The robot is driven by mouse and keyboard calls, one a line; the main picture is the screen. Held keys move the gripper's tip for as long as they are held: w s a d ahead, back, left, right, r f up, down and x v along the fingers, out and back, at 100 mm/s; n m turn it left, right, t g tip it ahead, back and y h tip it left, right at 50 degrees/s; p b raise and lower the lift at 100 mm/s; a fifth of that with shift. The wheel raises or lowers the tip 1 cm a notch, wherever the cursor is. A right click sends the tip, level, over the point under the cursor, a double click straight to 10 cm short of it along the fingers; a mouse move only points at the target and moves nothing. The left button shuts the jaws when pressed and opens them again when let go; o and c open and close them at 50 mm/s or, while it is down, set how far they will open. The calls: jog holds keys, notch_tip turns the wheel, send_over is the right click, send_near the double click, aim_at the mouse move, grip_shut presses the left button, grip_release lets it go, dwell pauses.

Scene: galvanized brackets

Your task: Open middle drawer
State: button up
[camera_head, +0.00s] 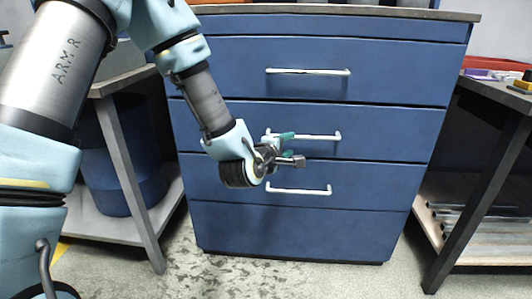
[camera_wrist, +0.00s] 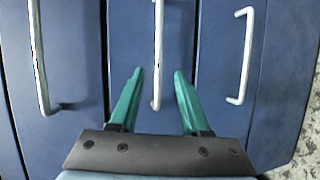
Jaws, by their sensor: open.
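The blue cabinet has three drawers with pale bar handles, and all look closed. The middle drawer (camera_head: 390,133) carries the middle handle (camera_head: 325,137); this handle also shows in the wrist view (camera_wrist: 157,40), running up between the fingers. My gripper (camera_head: 287,146) is in front of the left part of that handle, with green fingers open. In the wrist view my gripper (camera_wrist: 158,73) has one finger on each side of the handle, with a gap on both sides. I cannot tell how deep the handle sits between the fingers.
The upper handle (camera_head: 308,71) and lower handle (camera_head: 300,191) lie above and below. A bench with a blue bin (camera_head: 122,160) stands left. Another bench (camera_head: 500,97) with metal pieces on its lower shelf stands right. The floor (camera_head: 290,278) before the cabinet is clear.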

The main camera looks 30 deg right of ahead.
aim_at(300, 138)
jog(key=shift+n, duration=0.3)
jog(key=x, duration=1)
jog(key=shift+w+d+r+b, duration=0.1)
jog(key=shift+w+d+b, duration=0.15)
jog(key=shift+d+b, duration=0.1)
grip_shut()
dwell(0.8)
